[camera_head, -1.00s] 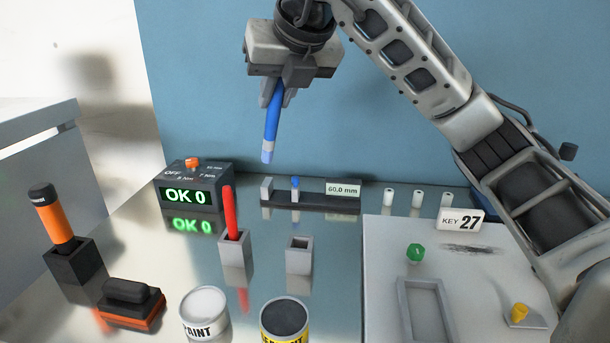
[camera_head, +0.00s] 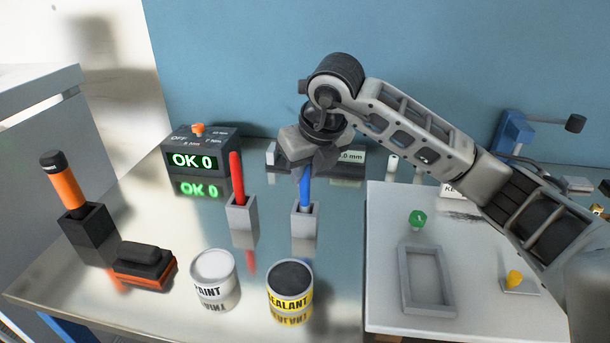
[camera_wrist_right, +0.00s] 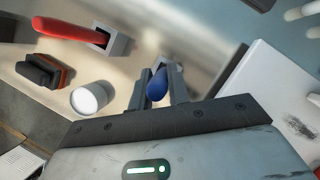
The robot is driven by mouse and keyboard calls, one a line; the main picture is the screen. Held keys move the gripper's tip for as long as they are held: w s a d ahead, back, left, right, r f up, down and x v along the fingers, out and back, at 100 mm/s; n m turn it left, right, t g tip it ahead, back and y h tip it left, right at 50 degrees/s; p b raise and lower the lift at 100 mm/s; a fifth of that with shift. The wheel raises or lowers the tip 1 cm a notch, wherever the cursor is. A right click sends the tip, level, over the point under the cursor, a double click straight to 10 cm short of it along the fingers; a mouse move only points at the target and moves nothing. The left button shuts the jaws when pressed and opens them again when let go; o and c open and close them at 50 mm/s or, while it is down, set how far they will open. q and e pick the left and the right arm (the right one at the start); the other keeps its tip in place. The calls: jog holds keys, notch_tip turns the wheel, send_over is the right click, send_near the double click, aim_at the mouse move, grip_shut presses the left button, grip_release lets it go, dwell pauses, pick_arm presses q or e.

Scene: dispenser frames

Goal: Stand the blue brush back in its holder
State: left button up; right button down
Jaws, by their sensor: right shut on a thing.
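The blue brush (camera_head: 305,190) is nearly upright, its lower end inside the mouth of the grey square holder (camera_head: 305,222). My right gripper (camera_head: 305,172) is shut on its upper part, just above the holder. In the right wrist view the blue brush (camera_wrist_right: 157,85) shows end-on between the two fingers (camera_wrist_right: 158,88); the holder is mostly hidden there behind the brush and fingers. I cannot tell whether the brush touches the holder's bottom. My left gripper is not in view.
A red brush (camera_head: 236,178) stands in a matching holder (camera_head: 241,215) to the left. A paint can (camera_head: 212,275) and a sealant can (camera_head: 290,283) stand in front. A white board (camera_head: 385,300) with a grey tray (camera_head: 405,280) lies to the right.

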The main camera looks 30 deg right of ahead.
jog(key=shift+f, duration=0.85)
jog(key=c, duration=1.3)
grip_release()
jog(key=shift+f, duration=0.1)
jog(key=shift+c, duration=0.2)
jog(key=shift+r, duration=0.2)
jog(key=v, duration=1.2)
jog(key=shift+b, duration=0.35)
jog(key=shift+f, duration=0.1)
